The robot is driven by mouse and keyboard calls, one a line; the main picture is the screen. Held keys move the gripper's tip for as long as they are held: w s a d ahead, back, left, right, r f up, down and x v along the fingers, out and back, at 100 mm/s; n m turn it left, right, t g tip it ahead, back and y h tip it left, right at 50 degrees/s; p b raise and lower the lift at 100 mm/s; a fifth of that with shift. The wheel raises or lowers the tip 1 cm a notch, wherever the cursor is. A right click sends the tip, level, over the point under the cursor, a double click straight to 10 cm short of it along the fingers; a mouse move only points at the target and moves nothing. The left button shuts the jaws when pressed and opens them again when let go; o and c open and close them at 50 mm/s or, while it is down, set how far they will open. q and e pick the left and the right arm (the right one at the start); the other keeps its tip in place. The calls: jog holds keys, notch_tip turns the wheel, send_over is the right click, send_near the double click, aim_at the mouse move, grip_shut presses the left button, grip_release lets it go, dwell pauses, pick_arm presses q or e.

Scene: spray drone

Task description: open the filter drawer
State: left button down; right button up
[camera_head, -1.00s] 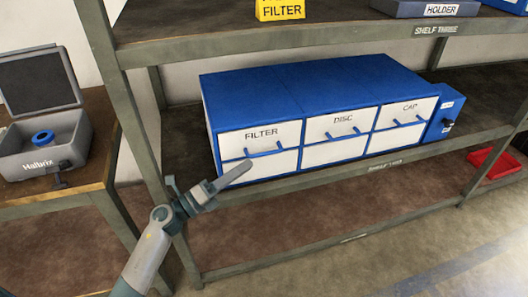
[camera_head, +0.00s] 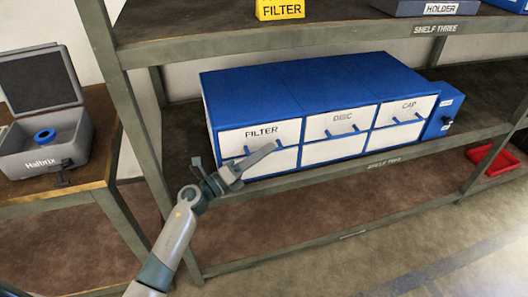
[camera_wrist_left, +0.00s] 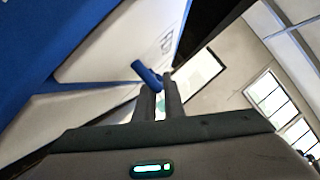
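The filter drawer (camera_head: 261,134) is the left one of three white-fronted drawers in a blue cabinet (camera_head: 318,82). It is shut, its front flush with the others, and has a blue bar handle (camera_head: 250,150). My left gripper (camera_head: 270,148) is right at this handle and covers part of it. In the left wrist view the blue handle (camera_wrist_left: 146,71) shows at the tips of my left gripper (camera_wrist_left: 159,88). A gap shows between the two fingers, so it is open. Whether they touch the handle I cannot tell. My right gripper is not in view.
The cabinet stands on the middle shelf (camera_head: 402,154) between metal posts, and the left post (camera_head: 125,95) is close to my left arm. The upper shelf (camera_head: 330,36) runs above. A grey case (camera_head: 45,130) stands open on a table at left. A red tray (camera_head: 492,160) lies at right.

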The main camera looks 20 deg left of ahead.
pick_arm(q)
jog(key=shift+s, duration=0.1)
